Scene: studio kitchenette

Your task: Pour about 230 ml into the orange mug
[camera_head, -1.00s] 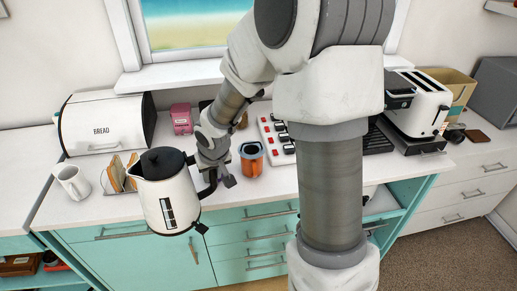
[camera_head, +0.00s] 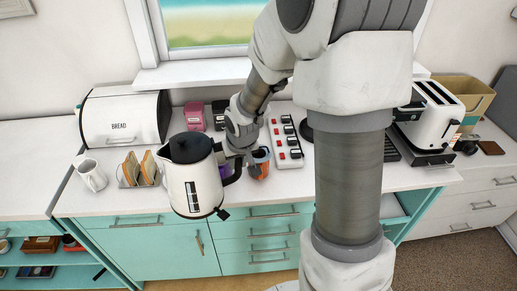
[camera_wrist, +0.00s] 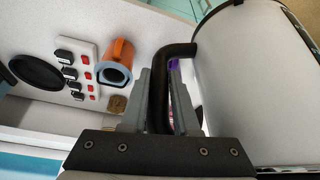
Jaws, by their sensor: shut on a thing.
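A white kettle (camera_head: 193,185) with a black lid and black handle hangs upright in my gripper, over the counter's front edge. My gripper (camera_head: 236,160) is shut on its handle, which also shows between the fingers in the wrist view (camera_wrist: 160,95). The orange mug (camera_head: 261,163) stands on the counter just right of my gripper, partly hidden by it. In the wrist view the orange mug (camera_wrist: 121,54) shows its grey rim, apart from the kettle. What is inside either one cannot be seen.
A white mug (camera_head: 92,176) and a toast rack (camera_head: 139,172) stand left of the kettle. A bread bin (camera_head: 122,118) is behind them. A power strip (camera_head: 285,140) lies right of the orange mug. A toaster (camera_head: 432,112) stands farther right.

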